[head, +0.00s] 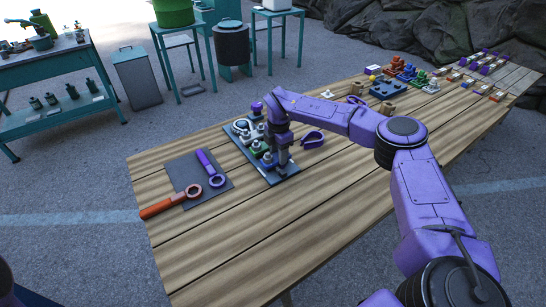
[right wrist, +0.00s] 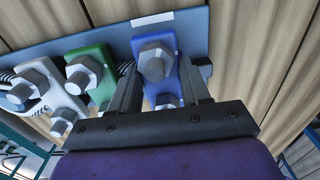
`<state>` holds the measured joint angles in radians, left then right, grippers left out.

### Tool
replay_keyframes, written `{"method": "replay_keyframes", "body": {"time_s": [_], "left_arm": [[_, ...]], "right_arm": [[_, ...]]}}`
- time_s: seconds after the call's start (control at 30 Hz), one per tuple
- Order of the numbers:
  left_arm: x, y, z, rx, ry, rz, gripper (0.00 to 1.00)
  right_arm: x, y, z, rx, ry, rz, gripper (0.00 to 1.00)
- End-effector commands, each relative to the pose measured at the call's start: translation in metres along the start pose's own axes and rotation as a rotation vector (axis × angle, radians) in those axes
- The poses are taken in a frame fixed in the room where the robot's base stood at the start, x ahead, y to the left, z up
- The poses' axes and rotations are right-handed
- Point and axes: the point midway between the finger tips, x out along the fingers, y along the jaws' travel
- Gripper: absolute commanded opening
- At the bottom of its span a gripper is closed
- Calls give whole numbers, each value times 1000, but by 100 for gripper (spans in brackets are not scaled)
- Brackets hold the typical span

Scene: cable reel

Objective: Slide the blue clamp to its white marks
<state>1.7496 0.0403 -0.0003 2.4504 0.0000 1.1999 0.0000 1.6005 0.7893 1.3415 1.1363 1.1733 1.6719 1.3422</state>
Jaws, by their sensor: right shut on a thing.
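The blue clamp (right wrist: 152,90) with a bolt head on it shows in the right wrist view, between the fingers of my right gripper (right wrist: 161,78). My right gripper is shut on it, one finger on each side. The clamp sits on a blue-grey plate (right wrist: 195,27). A white mark (right wrist: 152,20) lies on the plate just beyond the clamp's far end; other marks are not clear. In the head view my right gripper (head: 282,160) is down at the right end of the plate (head: 284,177) and mostly hides the clamp. My left gripper is not in view.
A green clamp (right wrist: 91,58) and a whitish clamp (right wrist: 50,92) stand left of the blue one. On the wooden table (head: 220,250), a dark mat (head: 185,172) with a purple and an orange wrench lies left. Purple pliers (head: 313,139) lie right. The front table area is bare.

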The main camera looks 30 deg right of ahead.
Motion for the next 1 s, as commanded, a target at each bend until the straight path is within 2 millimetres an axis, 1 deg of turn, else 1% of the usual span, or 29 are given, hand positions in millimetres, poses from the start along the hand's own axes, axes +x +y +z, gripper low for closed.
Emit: {"method": "replay_keyframes", "body": {"time_s": [0.07, 0.1, 0.17, 0.53, 0.63, 0.67, 0.77, 0.9, 1.0], "left_arm": [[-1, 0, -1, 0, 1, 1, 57], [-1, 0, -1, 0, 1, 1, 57], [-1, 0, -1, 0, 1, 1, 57], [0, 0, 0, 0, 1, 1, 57], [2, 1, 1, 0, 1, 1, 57], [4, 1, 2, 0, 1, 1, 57], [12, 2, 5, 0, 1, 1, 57], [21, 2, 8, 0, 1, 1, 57], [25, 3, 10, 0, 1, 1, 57]], "right_arm": [[-4, 2, 0, -1, 1, 10, 0], [-4, 3, 0, -1, 1, 10, 53], [-4, 3, 0, -1, 1, 11, 72], [-3, 1, 0, 0, 1, 6, 72], [-8, 2, -1, -1, 1, 7, 72], [-12, 2, -1, -1, 1, 8, 72], [-32, 2, -1, -1, 1, 11, 72], [-66, 2, 0, 0, 0, 11, 72], [-87, 2, 0, 1, 0, 10, 72]]}}
